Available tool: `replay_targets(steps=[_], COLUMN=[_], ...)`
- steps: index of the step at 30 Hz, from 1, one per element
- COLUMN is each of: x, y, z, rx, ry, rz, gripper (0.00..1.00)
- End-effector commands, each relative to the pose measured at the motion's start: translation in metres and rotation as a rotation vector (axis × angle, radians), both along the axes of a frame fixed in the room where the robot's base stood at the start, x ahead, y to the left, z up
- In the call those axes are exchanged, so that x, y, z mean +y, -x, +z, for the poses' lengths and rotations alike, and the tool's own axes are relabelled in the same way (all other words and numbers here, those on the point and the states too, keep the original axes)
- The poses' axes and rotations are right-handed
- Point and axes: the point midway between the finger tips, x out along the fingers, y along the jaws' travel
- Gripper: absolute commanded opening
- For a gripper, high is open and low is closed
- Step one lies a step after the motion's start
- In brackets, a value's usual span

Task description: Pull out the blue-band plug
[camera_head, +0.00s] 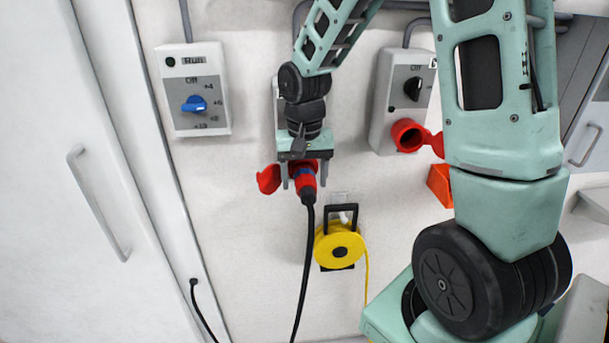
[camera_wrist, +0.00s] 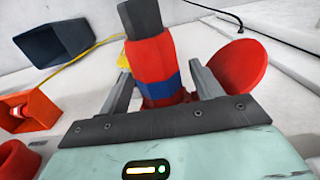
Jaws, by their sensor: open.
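The blue-band plug (camera_head: 308,186) is red with a blue ring and a black cable hanging from it. It sits at a wall socket box mostly hidden behind my arm. My gripper (camera_head: 305,178) is open, with one finger on each side of the plug. In the wrist view the plug (camera_wrist: 150,55) and its blue band (camera_wrist: 160,88) stand between the two fingers of my gripper (camera_wrist: 160,74), with gaps visible on both sides. The socket's red lid (camera_head: 268,179) hangs open at the left; it also shows in the wrist view (camera_wrist: 238,65).
A box with a blue knob (camera_head: 195,103) and "Run" display is on the wall at left. A second socket box (camera_head: 388,130) with open red lid is at right. An orange holder (camera_head: 440,183) and a yellow cable reel (camera_head: 340,246) are nearby. A cabinet door (camera_head: 60,200) stands left.

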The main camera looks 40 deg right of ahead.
Motion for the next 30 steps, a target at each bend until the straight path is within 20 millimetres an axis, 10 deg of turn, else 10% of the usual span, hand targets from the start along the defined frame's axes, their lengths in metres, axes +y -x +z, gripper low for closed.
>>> replay_targets(steps=[4, 10, 30], x=[0.000, 0.000, 0.009], y=[0.000, 0.000, 0.012], z=[0.000, 0.000, 0.001], rx=[0.000, 0.000, -0.001], ry=[0.000, 0.000, 0.001], rz=[0.000, 0.000, 0.000], gripper=[0.62, 0.08, 0.08])
